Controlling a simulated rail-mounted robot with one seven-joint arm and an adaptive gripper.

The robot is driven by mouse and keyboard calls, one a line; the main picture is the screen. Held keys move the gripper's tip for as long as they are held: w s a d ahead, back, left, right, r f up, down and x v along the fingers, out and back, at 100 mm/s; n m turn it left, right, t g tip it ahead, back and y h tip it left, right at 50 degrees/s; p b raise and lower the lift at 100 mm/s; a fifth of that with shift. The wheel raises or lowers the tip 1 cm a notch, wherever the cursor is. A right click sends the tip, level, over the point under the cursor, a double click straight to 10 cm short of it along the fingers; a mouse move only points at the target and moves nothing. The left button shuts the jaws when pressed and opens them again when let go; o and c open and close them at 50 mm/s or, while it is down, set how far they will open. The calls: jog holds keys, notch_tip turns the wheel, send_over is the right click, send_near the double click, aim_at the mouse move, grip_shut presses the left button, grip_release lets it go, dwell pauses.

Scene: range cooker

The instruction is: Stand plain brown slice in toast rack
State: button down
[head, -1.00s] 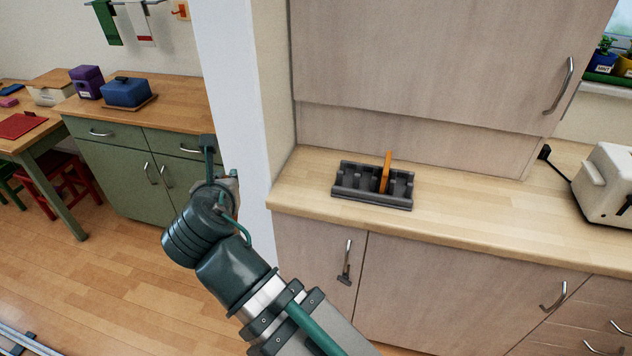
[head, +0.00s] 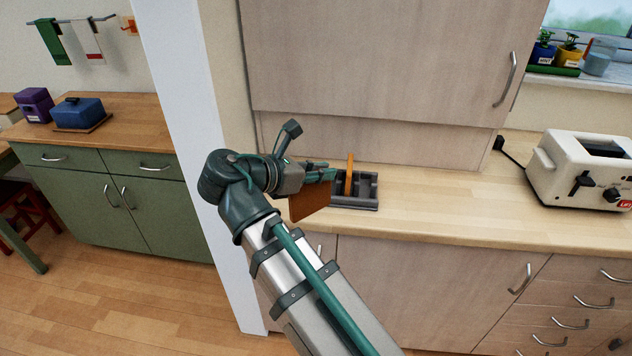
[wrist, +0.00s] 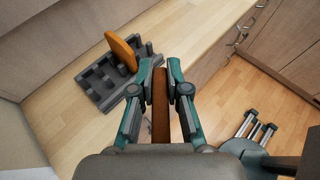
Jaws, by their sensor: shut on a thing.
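My gripper (head: 326,174) is shut on a plain brown slice (head: 311,203), which hangs down from the jaws in the head view. In the wrist view my gripper (wrist: 161,75) holds the brown slice (wrist: 161,110) on edge between its two fingers. The dark grey toast rack (head: 368,203) stands on the worktop just right of and behind the held slice. In the wrist view the rack (wrist: 95,90) lies left of the fingers. An orange-brown slice (head: 350,173) stands upright in one of its slots. My gripper and held slice hide the rack's left part in the head view.
A cream toaster (head: 580,170) stands at the right on the wooden worktop (head: 450,205). The worktop between it and the rack is clear. A wall cupboard (head: 375,60) overhangs the back of the worktop. A white wall end (head: 185,120) is left of my arm.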

jog(key=w+f+p, duration=0.2)
jog(key=w+f, duration=0.8)
jog(key=f, duration=0.1)
jog(key=shift+w+a+f, duration=0.3)
jog(key=shift+w+a, duration=0.05)
jog(key=shift+a, duration=0.1)
jog(key=shift+f, duration=0.25)
jog(key=shift+f, duration=0.25)
jog(key=c, duration=1.2)
grip_release()
jog(key=shift+o, duration=0.2)
jog(key=shift+r, duration=0.15)
